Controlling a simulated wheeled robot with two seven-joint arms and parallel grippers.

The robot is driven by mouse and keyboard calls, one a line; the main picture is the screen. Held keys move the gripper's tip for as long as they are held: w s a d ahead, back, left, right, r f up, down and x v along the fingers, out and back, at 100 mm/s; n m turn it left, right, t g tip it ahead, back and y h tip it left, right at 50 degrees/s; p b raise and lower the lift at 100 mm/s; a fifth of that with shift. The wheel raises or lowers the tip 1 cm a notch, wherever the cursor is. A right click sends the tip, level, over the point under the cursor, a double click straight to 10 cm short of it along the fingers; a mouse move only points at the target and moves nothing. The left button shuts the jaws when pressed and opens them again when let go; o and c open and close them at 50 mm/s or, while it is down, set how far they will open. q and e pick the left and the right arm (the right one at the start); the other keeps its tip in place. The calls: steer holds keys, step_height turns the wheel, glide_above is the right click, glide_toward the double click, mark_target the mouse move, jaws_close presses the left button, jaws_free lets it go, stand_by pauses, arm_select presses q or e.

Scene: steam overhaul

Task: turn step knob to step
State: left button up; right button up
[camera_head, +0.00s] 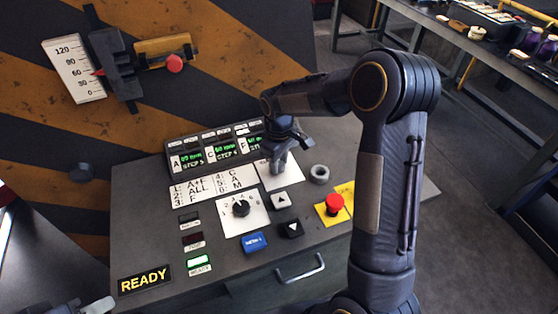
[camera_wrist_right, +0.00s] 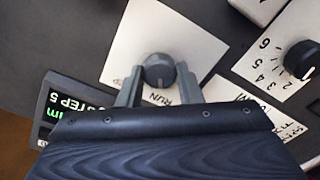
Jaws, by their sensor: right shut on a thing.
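The step knob (camera_wrist_right: 159,70) is a round dark-grey knob on a white plate (camera_wrist_right: 150,28) marked RUN in the right wrist view. My right gripper (camera_wrist_right: 158,78) has one finger on each side of it and is shut on it. In the head view my right gripper (camera_head: 278,165) reaches down onto the same white plate (camera_head: 291,178), at the back of the console, and hides most of the knob. The knob's pointer direction cannot be made out. A grey tip of my left gripper (camera_head: 97,306) shows at the bottom left edge; its jaws cannot be judged.
Green displays (camera_head: 222,152) stand behind the label card. A numbered black dial (camera_head: 240,208), arrow buttons (camera_head: 281,200), a blue button (camera_head: 254,242) and a red stop button (camera_head: 335,202) are nearby. A grey ring (camera_head: 319,174) lies right of the plate. A READY sign (camera_head: 145,279) is lit.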

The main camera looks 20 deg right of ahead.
steer(key=shift+m, duration=0.3)
steer(key=shift+m+b, duration=0.45)
steer(key=shift+m, duration=0.45)
steer(key=m, duration=0.3)
steer(key=shift+m+b, duration=0.3)
steer(key=shift+b, duration=0.05)
steer(key=m, duration=0.5)
steer(key=shift+m, duration=0.4)
steer(key=o, duration=1)
steer(key=shift+r, duration=0.15)
